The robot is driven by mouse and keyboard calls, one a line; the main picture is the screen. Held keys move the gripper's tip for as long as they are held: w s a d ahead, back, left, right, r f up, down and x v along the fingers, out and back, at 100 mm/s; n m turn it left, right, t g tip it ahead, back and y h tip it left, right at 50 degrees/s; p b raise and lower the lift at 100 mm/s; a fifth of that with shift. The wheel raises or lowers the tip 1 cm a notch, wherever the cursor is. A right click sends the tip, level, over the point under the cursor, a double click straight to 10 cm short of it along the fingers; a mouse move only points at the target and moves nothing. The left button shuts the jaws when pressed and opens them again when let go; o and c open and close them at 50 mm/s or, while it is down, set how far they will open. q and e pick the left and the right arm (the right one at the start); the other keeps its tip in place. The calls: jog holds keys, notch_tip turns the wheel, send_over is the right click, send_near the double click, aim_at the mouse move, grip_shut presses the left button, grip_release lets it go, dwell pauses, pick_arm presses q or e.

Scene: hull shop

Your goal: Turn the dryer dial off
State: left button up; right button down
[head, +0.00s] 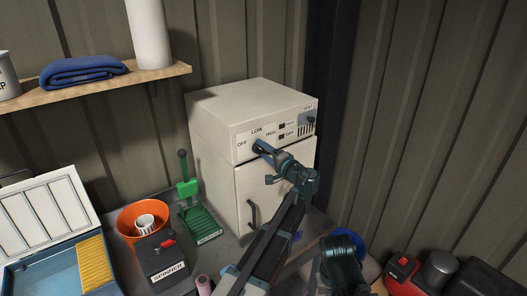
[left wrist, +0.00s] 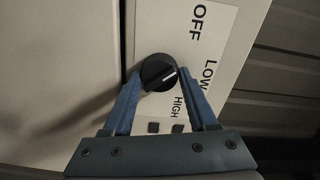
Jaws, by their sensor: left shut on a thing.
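The cream dryer cabinet (head: 220,120) stands against the wall, with a panel marked OFF, LOW and HIGH. My left gripper (head: 261,147) reaches the panel near the LOW mark and hides most of the dial in the head view. In the left wrist view, the round black dial (left wrist: 158,72) sits between the two blue fingertips of my left gripper (left wrist: 160,76), which is shut on it.
Left of the dryer are a green lever press (head: 200,222), an orange bucket (head: 133,222), a box marked SPINNER (head: 160,258) and an open blue case (head: 50,272). A shelf (head: 110,83) hangs above. A door handle (head: 251,213) sticks out below the panel.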

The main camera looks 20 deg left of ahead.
pick_arm(q)
jog(key=shift+s+n, duration=0.1)
jog(key=shift+n, duration=1.6)
jog(key=shift+f, duration=0.1)
jog(key=o, duration=1.4)
jog(key=shift+c, duration=0.2)
